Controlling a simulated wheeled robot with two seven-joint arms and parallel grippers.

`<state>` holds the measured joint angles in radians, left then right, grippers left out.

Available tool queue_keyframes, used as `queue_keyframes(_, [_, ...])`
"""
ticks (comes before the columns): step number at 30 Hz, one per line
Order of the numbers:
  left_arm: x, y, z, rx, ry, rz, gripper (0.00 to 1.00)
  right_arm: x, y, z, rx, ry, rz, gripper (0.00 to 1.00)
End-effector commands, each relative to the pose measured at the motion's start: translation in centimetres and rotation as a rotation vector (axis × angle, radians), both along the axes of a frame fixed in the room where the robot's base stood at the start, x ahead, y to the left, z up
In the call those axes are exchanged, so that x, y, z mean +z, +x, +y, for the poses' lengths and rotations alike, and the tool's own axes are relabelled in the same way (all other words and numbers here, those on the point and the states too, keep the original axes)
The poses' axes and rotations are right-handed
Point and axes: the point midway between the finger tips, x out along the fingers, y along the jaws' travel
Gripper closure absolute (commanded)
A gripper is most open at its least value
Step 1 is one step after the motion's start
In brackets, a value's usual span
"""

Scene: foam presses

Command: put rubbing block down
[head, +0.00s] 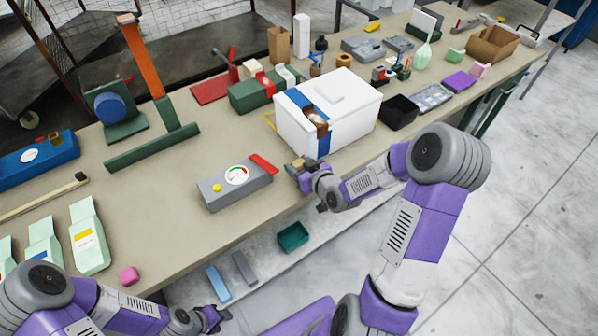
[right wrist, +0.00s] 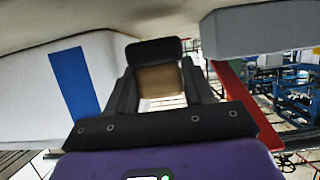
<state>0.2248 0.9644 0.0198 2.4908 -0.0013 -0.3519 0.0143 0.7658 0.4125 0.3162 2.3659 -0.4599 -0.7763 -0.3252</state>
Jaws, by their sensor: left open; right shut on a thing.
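My right gripper (head: 302,171) is shut on a small tan block, the rubbing block (head: 297,163). It is between the white box and the grey meter box, near the front edge of the bench. In the right wrist view the tan block (right wrist: 160,82) shows between the dark fingers of the right gripper (right wrist: 158,88), with a dark piece at its end. I cannot tell whether the block touches the bench. My left gripper (head: 215,318) is open at the bottom of the head view, in front of the bench and away from the block.
The grey meter box (head: 228,190) with a red part stands left of the right gripper. The white box (head: 345,118) with a blue stripe stands behind it. A black bin (head: 399,112) is further right. The bench top (head: 165,215) left of the meter box is clear.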

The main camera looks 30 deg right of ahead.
Motion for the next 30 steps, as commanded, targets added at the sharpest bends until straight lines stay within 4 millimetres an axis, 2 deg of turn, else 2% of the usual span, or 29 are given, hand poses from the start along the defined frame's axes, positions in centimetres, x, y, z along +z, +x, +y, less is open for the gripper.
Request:
queue_keyframes(1, [-0.4,0.0,0.0,0.0,0.0,0.0,0.57,-1.1,0.0,0.0,-0.001,0.004,0.002,0.8])
queue_keyframes(4, [-0.6,0.0,0.0,0.0,0.0,0.0,0.57,-2.1,0.0,0.0,0.0,0.002,0.001,0.8])
queue_keyframes(17, [-1.0,0.0,0.0,0.0,0.0,0.0,0.57,-2.7,0.0,0.0,0.0,-0.001,-0.001,0.8])
queue_keyframes(18, [-1.0,0.0,0.0,0.0,0.0,0.0,0.57,-2.6,0.0,0.0,0.001,0.0,0.0,0.45])
queue_keyframes(22, [-0.9,0.0,0.0,0.0,0.0,0.0,0.57,-2.6,0.0,0.0,0.001,0.0,0.0,0.25])
queue_keyframes(23, [-0.9,0.0,0.0,0.0,0.0,0.0,0.57,-2.6,0.0,0.0,0.0,0.0,0.0,0.22])
queue_keyframes(30, [-0.9,0.0,0.0,0.0,0.0,0.0,0.57,-2.5,0.0,0.0,0.0,0.0,0.0,0.22])
